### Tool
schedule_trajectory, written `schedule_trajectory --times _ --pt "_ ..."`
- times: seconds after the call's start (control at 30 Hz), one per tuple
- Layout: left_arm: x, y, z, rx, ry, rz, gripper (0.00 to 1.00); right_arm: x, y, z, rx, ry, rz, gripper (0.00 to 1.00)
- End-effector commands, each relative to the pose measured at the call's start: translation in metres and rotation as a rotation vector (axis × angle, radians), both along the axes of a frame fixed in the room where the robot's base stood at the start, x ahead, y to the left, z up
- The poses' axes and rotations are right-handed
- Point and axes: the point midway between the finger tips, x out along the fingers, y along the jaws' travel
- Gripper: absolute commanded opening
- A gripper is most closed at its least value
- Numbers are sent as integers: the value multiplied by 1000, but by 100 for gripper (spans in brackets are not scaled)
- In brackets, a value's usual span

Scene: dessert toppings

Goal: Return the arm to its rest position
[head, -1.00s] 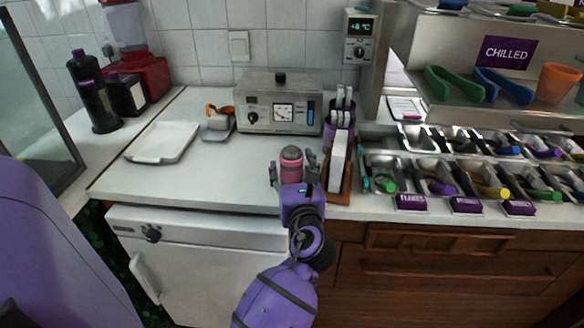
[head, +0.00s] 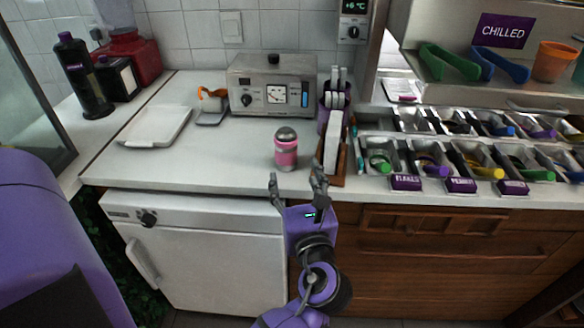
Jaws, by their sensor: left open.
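My left gripper (head: 297,184) is open and empty in the head view, its fingers pointing toward the counter at its front edge. Its purple arm rises from the bottom of the picture. A pink shaker with a dark domed top (head: 286,150) stands upright on the white counter just beyond the fingertips, apart from them. My right gripper is not in view.
A wooden holder (head: 333,172) with white items stands right of the shaker. A metal machine (head: 272,84) is behind. A white tray (head: 128,140) lies at left. Topping bins line the right. The counter's left-middle is clear.

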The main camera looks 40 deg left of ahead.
Motion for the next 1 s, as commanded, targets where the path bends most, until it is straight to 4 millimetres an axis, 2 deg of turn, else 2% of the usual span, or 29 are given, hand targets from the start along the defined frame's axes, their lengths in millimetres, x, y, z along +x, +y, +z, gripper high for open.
schedule_trajectory --times 0.17,0.73,0.87,1.0 --pt "-5 -5 1 0 -1 0 60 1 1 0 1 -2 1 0" --pt "-4 -5 1 -32 -38 -3 60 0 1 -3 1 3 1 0" --pt "5 -15 -4 -219 -191 -53 60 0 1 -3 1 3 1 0" --pt "24 -42 -27 -609 -409 -152 60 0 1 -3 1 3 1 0"
